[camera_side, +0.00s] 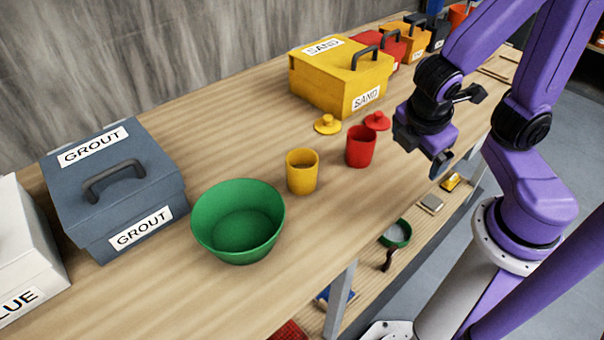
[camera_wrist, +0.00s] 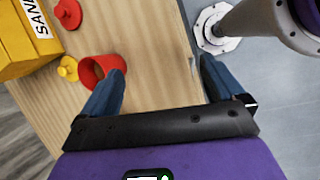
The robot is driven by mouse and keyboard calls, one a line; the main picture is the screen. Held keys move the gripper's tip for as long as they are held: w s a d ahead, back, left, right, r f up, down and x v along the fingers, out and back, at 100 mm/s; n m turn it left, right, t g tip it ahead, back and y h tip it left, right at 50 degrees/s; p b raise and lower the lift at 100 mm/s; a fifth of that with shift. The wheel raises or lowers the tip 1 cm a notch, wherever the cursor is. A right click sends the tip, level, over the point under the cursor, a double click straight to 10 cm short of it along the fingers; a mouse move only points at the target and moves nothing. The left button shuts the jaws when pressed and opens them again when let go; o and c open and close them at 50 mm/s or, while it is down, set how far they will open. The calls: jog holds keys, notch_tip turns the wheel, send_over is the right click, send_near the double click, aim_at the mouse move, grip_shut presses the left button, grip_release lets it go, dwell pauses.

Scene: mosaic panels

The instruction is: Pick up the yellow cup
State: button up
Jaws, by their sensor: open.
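The yellow cup (camera_side: 302,171) stands upright and open on the wooden bench in the side view, between the green bowl and the red cup. Its yellow lid (camera_side: 327,124) lies behind it on the bench, and a yellow lid also shows in the wrist view (camera_wrist: 68,68). The yellow cup does not show in the wrist view. My gripper (camera_side: 440,165) is right of both cups, near the bench's front edge. In the wrist view my gripper (camera_wrist: 160,80) is open and empty, its fingers wide apart, with the left finger in front of part of the red cup (camera_wrist: 92,72).
The red cup (camera_side: 361,147) and red lid (camera_side: 377,121) stand between the yellow cup and my gripper. A green bowl (camera_side: 215,195) is left of the yellow cup. A yellow SAND box (camera_side: 312,82) and grey GROUT box (camera_side: 160,170) line the back. The bench front is clear.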

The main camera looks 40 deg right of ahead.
jog(key=w+n+t+h, duration=0.3)
jog(key=w+n+h, duration=0.1)
jog(key=w, duration=0.3)
jog(key=n+t, duration=1.1)
send_over(299, 161)
jog(key=v, duration=0.4)
notch_tip(299, 161, down, 4)
jog(key=shift+r, duration=0.2)
jog(key=shift+f, duration=1.45)
notch_tip(299, 161, down, 4)
jog(key=shift+w+d+f, duration=0.1)
jog(key=shift+w+d, duration=0.35)
jog(key=shift+w, duration=0.3)
jog(key=shift+w+d, duration=0.25)
jog(key=shift+w, duration=0.35)
